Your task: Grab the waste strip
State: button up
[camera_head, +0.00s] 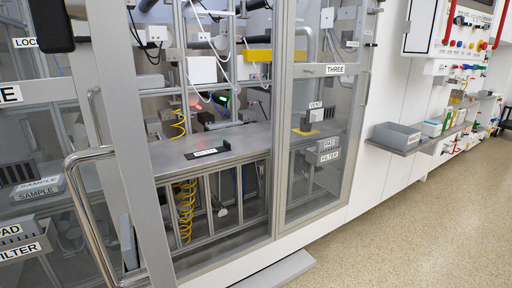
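A short black strip with a white label (208,152) lies flat on the grey metal bench top (240,138) inside the glazed cabinet, near the bench's front edge. It looks like the waste strip, but its lettering is too small to read surely. The strip shows through the gap between the left door frame and the door marked THREE. My gripper cannot be made out in this view. A dark block (51,25) cuts into the top left, and I cannot tell what it is.
A left door frame (135,120) with a curved metal handle (80,190) stands close in front. The glazed door marked THREE (325,140) stands right of the gap. A grey step (275,271) lies below. A wall shelf (405,147) juts out at right. Speckled floor (410,235) is clear.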

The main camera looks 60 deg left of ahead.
aim_at(226, 146)
jog(key=i+u, duration=0.45)
jog(key=i, duration=0.2)
jog(key=i+l+u, duration=0.25)
jog(key=i+u, duration=0.15)
jog(key=i, duration=0.25)
